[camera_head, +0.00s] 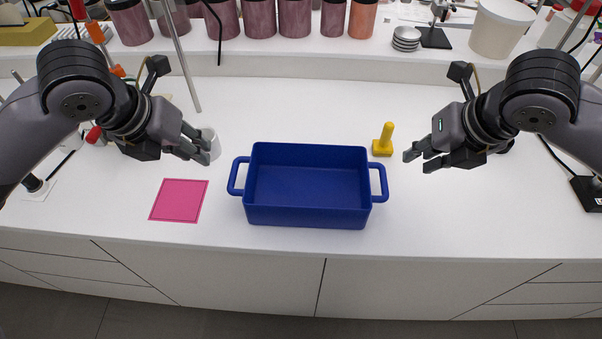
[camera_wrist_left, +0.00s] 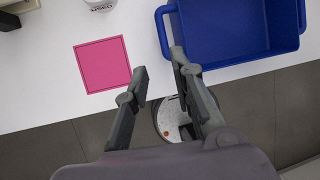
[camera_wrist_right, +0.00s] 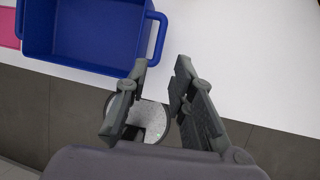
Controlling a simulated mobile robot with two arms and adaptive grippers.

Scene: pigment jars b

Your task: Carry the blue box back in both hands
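An empty blue box (camera_head: 309,217) with a loop handle at each end sits on the white counter near its front edge. Its left handle (camera_head: 237,176) and right handle (camera_head: 380,183) are both free. My left gripper (camera_head: 212,152) is open and empty, up and to the left of the left handle; the box also shows in the left wrist view (camera_wrist_left: 238,35). My right gripper (camera_head: 412,160) is open and empty, to the right of the right handle. The right wrist view shows the box (camera_wrist_right: 85,35) left of the fingers. Neither gripper touches the box.
A pink square mat (camera_head: 179,201) lies left of the box. A yellow stamp-like object (camera_head: 384,141) stands behind the right handle. A white cup (camera_head: 211,139) is partly hidden behind my left gripper. Several jars (camera_head: 258,18) line the raised back shelf. The counter right of the box is clear.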

